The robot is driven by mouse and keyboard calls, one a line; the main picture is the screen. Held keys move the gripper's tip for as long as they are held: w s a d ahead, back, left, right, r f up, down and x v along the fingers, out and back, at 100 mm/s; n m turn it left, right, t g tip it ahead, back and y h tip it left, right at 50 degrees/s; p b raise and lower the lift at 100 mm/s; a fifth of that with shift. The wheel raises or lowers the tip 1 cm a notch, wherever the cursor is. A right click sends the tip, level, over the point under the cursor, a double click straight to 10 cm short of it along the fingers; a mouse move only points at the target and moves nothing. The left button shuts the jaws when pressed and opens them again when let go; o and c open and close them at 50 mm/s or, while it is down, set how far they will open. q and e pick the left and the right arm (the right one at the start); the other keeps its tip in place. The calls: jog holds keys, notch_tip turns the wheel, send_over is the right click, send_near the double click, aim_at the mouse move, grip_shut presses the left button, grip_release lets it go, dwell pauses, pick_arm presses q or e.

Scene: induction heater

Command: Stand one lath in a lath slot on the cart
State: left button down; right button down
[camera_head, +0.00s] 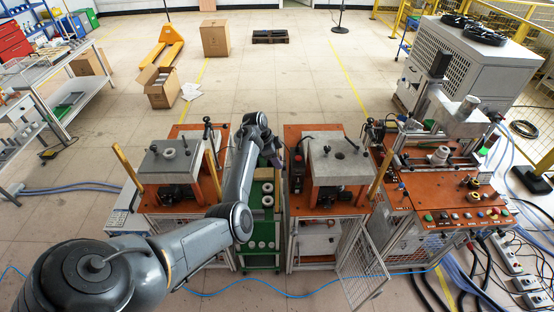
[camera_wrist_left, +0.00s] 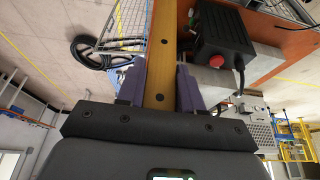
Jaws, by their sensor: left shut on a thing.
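My left gripper (camera_wrist_left: 160,85) is shut on a yellow-brown lath (camera_wrist_left: 160,55) with dark holes, held between purple fingers. In the head view my left gripper (camera_head: 268,158) is over the gap between two orange-topped stations; the held lath cannot be made out there, hidden by the arm. A green cart (camera_head: 262,262) with white rings stands in that gap, partly behind my arm. Its lath slots cannot be made out. Other yellow-brown laths stand tilted at the left station (camera_head: 127,166), at its right side (camera_head: 212,172) and by the middle station (camera_head: 381,172). My right gripper is not in view.
A black box with a red button (camera_wrist_left: 217,45) is close to the right of the held lath. Grey blocks (camera_head: 170,162) (camera_head: 337,162) sit on the two stations. A control panel (camera_head: 460,205) is at right. An open wire door (camera_head: 362,270) stands in front.

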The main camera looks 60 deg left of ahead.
pick_arm(q)
jog(key=shift+p, duration=0.3)
dwell(0.5)
dwell(0.6)
jog(key=shift+f, duration=0.15)
notch_tip(320, 180, down, 6)
jog(key=b, duration=0.3)
dwell(1.4)
jog(key=c, duration=0.7)
grip_release()
jog(key=shift+o, duration=0.2)
